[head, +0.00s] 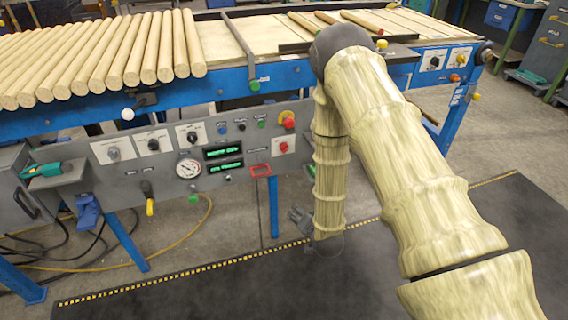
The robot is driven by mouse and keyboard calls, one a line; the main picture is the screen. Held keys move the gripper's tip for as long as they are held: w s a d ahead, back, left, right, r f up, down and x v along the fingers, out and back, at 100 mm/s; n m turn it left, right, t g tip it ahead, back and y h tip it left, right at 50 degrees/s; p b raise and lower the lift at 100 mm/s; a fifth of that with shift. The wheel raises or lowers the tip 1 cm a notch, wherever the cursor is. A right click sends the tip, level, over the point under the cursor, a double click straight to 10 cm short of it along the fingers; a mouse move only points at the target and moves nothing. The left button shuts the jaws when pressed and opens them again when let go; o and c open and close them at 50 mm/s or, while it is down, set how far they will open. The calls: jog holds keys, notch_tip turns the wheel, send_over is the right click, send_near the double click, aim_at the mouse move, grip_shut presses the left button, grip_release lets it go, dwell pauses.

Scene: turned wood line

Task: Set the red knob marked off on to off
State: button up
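A red knob (284,147) sits on a small white plate at the right end of the grey control panel (255,183). Its markings and pointer are too small to read, so I cannot tell its setting.
The panel also has several knobs on white plates (153,144), a gauge (188,168), green displays (223,152) and a yellow-handled lever (150,206). Wooden rods (130,50) lie above. The dark floor mat (220,295) is clear.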

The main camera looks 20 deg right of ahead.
jog(key=w+d+r+m+t+b, duration=0.1)
jog(key=w+r+m+t+b, duration=0.2)
jog(key=w, duration=0.6)
jog(key=t+b, duration=0.2)
jog(key=t, duration=0.1)
send_near(285, 151)
jog(key=shift+m, duration=0.3)
jog(key=w, duration=1)
jog(key=shift+w+f, duration=0.1)
jog(key=c, duration=1)
